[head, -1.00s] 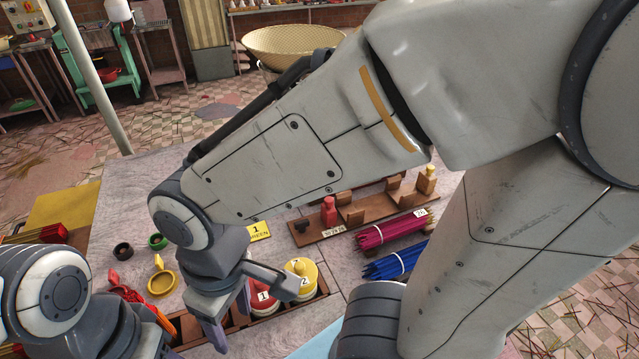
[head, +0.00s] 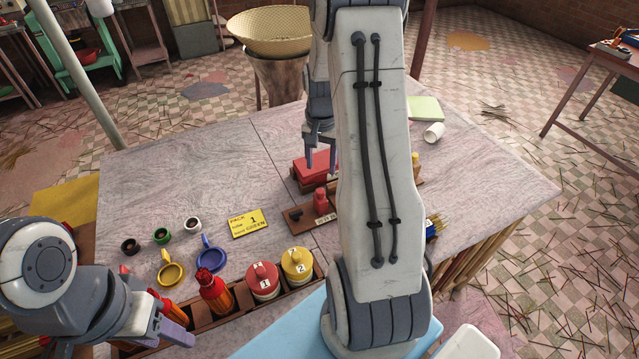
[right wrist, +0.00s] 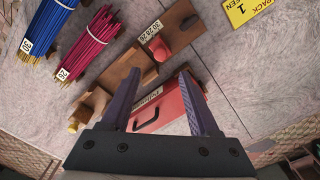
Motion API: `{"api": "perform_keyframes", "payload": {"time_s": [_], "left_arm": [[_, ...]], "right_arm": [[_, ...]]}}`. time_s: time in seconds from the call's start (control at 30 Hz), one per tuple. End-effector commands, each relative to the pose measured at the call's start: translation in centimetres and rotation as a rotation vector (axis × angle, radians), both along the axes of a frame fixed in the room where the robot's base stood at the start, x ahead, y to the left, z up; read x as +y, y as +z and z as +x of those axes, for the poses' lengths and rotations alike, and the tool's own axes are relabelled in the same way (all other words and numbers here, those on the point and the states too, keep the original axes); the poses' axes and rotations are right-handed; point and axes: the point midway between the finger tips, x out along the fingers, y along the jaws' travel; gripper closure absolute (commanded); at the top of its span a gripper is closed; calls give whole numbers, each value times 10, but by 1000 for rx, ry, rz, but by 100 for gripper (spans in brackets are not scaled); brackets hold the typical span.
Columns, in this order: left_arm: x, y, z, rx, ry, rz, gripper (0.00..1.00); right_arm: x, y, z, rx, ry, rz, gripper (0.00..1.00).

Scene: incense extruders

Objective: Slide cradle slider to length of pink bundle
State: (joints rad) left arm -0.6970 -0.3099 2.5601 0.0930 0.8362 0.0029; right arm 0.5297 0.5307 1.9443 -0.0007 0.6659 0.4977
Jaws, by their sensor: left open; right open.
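The wooden cradle (head: 295,216) lies on the table, partly behind my right arm in the head view; it also shows in the right wrist view (right wrist: 121,93). Its red slider (head: 321,200) stands near the end with a white number strip, and its knob shows in the right wrist view (right wrist: 163,53). The pink bundle (right wrist: 92,42) lies beside the cradle in the right wrist view; my arm hides it in the head view. My right gripper (head: 321,163) is open and empty above the cradle's far side, over a red box. My left gripper (head: 182,330) is open at lower left.
The red box (right wrist: 170,103) with a black handle is close to the cradle. A blue bundle (right wrist: 54,22) lies beside the pink one. The table's left back is clear.

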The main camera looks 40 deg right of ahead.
Motion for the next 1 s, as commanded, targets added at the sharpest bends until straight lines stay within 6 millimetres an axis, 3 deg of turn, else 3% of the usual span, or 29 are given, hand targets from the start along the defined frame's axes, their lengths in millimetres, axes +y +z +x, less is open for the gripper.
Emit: {"api": "perform_keyframes", "payload": {"time_s": [0.43,0.63,0.9,0.97,1.0], "left_arm": [[0,21,0,0,-3,0,50],[0,24,0,0,-3,0,50],[0,24,0,0,-3,0,50],[0,24,0,0,-3,0,50],[0,24,0,0,-3,0,50]], "right_arm": [[3,-76,0,4,5,2,38],[3,-91,0,1,6,2,38],[3,-93,0,0,6,0,38],[3,-92,0,0,6,0,58],[3,-92,0,0,6,0,73]]}}
